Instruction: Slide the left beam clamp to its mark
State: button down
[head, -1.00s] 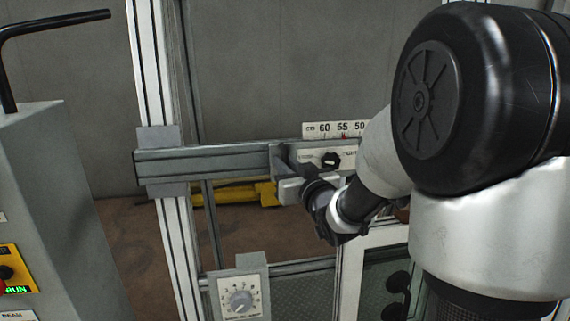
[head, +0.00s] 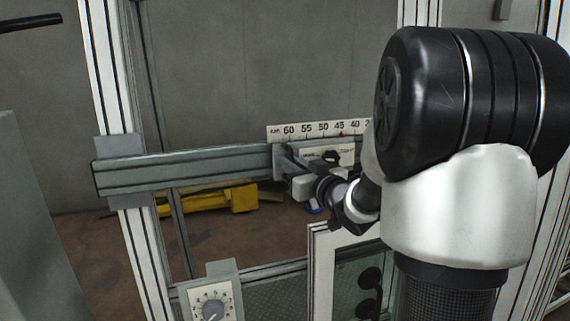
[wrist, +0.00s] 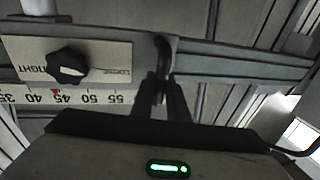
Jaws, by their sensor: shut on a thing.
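The left beam clamp is a grey block with a pale plate and a black knob (head: 331,156), riding on the grey horizontal beam (head: 180,172). In the wrist view, its plate (wrist: 110,53) reads TIGHT and LOOSE either side of the knob (wrist: 66,66). A white scale (head: 314,130) runs above the beam, and a red pointer sits at about 45. The scale also shows in the wrist view (wrist: 104,98), with the pointer near 45. My gripper (wrist: 163,90) is shut on the clamp's dark upright handle (wrist: 162,55). In the head view my arm hides the beam's right part.
A white frame post (head: 105,100) stands at the beam's left end. A dial box (head: 212,300) sits on the lower rail. Yellow equipment (head: 215,198) lies behind the frame. The beam left of the clamp is clear.

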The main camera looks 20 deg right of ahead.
jog(key=c, duration=1.7)
grip_release()
jog(key=s+d, duration=0.1)
jog(key=s, duration=0.4)
jog(key=s+d+b, duration=0.1)
jog(key=s, duration=0.5)
jog(key=s+d, duration=0.1)
jog(key=s, duration=0.5)
jog(key=shift+d, duration=0.15)
